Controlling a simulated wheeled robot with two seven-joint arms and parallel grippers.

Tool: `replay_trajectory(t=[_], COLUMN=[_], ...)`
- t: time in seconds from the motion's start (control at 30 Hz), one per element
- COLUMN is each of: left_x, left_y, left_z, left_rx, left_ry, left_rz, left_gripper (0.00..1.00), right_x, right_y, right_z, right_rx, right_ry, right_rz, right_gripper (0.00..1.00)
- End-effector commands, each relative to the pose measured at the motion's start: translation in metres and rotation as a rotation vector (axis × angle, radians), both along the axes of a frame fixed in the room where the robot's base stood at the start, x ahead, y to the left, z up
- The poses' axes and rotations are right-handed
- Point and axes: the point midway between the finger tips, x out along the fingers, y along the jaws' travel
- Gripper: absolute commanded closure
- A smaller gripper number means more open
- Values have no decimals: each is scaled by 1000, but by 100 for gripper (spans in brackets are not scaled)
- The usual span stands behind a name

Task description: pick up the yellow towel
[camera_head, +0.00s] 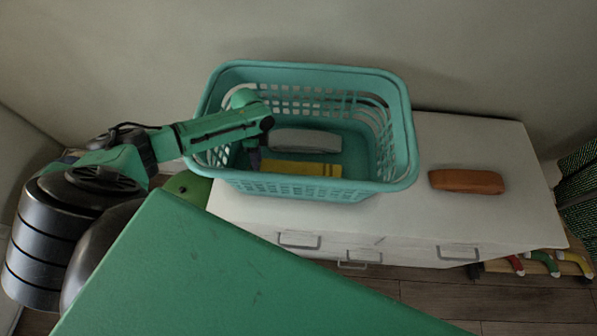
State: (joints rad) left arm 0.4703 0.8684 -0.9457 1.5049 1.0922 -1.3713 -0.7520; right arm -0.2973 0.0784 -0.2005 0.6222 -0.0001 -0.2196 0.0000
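The yellow towel (300,169) lies flat on the floor of the teal laundry basket (300,190), near its front wall. The basket's lattice hides part of the towel's front. My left arm comes in from the left over the basket's rim. My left gripper (254,158) points down inside the basket at the left end of the towel. It is small and dark here, so I cannot tell whether its fingers are apart or touch the towel. My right gripper is out of view.
A grey folded cloth (305,141) lies behind the yellow towel in the basket. The basket stands on a white drawer cabinet (480,220). A brown-orange folded item (467,181) lies on the cabinet's right, with bare top around it. Walls stand behind and at left.

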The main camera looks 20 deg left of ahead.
Motion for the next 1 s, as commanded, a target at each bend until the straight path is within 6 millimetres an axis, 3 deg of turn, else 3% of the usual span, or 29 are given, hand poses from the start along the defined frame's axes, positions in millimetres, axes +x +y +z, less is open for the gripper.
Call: replay_trajectory(t=[0.03, 0.1, 0.13, 1.0], left_x=[-1, -1, -1, 0], left_y=[-1, -1, -1, 0], left_z=[-1, -1, -1, 0], left_rx=[-1, -1, -1, 0], left_ry=[4, 4, 4, 2], left_rz=[0, 0, 0, 1], left_gripper=[68, 94, 100, 100], right_x=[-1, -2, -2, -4], right_y=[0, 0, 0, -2], right_z=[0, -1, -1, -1], right_rx=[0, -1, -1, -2], right_ry=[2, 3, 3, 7], right_rz=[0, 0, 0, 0], right_gripper=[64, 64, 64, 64])
